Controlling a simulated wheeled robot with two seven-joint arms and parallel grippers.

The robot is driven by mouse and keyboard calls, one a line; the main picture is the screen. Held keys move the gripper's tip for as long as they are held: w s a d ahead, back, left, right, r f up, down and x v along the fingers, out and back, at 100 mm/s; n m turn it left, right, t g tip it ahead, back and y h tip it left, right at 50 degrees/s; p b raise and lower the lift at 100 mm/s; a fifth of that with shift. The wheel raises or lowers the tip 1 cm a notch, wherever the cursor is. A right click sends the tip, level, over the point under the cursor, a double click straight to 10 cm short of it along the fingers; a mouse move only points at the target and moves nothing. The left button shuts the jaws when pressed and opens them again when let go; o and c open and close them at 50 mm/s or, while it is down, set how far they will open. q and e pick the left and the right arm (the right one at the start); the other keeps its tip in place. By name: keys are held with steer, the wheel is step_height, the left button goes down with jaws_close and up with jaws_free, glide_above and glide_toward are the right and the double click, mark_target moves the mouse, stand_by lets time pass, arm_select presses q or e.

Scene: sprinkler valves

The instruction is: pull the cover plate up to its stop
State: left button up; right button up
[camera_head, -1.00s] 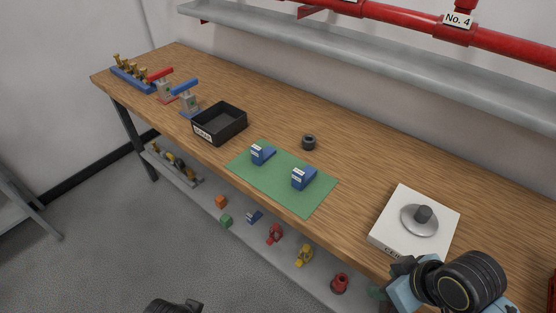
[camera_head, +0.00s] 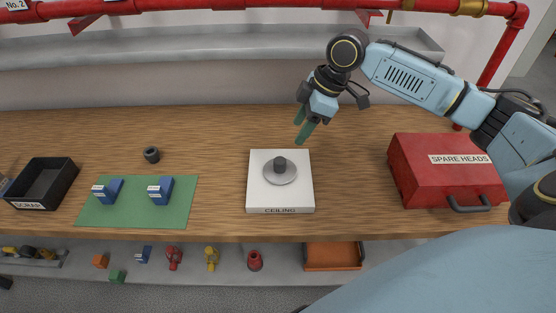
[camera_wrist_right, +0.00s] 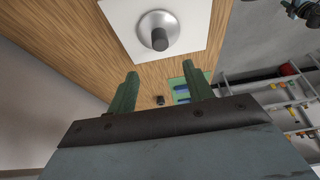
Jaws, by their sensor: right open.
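The cover plate (camera_head: 289,174) is a round grey disc with a dark stub (camera_head: 280,164) standing up in its middle. It sits on a white square block (camera_head: 255,195) labelled CEILING on the workbench. In the right wrist view the plate (camera_wrist_right: 150,23) and stub (camera_wrist_right: 160,40) show beyond the fingers. My right gripper (camera_head: 304,132) is above the bench, behind and slightly right of the block, with green fingers pointing down. Its fingers (camera_wrist_right: 160,92) are apart with nothing between them, clear of the plate. My left gripper is not in view.
A red SPARE HEADS case (camera_head: 440,165) stands right of the block. A green mat (camera_head: 135,210) with two blue pieces, a dark ring (camera_head: 152,155) and a black SCRAP bin (camera_head: 42,185) are to the left. A grey shelf (camera_head: 200,52) and red pipe run behind.

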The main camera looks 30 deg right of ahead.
mark_target(280, 160)
steer(key=b+x, duration=0.2)
steer(key=x, duration=1.1)
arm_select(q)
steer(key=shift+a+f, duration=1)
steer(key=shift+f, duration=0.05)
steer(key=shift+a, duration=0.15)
arm_select(e)
jaws_close()
